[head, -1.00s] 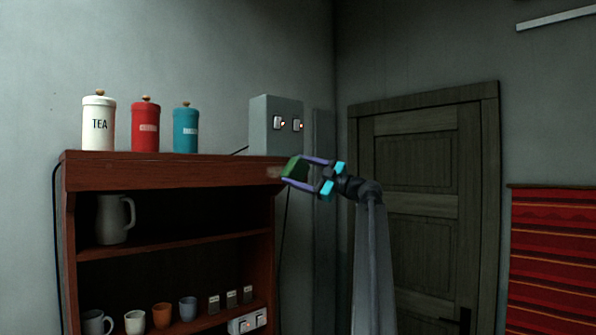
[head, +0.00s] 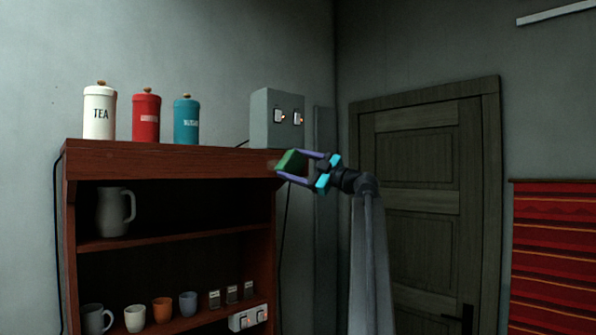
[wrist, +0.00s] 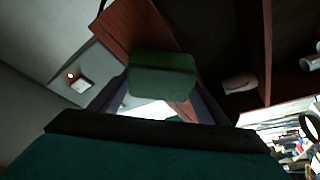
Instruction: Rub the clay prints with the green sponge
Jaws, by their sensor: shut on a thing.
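The green sponge (head: 291,162) is held between the two purple fingers of my gripper (head: 293,166), at the right end of the wooden shelf's top board. In the wrist view the sponge (wrist: 163,75) sits between the fingers, in front of the reddish wood. A small pale brown smudge (head: 271,165), which looks like a clay print, shows on the board's front face just left of the sponge. Part of it may be hidden behind the sponge. I cannot tell whether the sponge touches the wood. No other print is clear.
The wooden shelf (head: 170,159) carries white, red and teal canisters and a grey switch box (head: 277,118) above the sponge. A jug (head: 115,212) and several cups stand on lower shelves. A dark door (head: 417,190) is behind my arm. A red striped hanging (head: 553,250) is at right.

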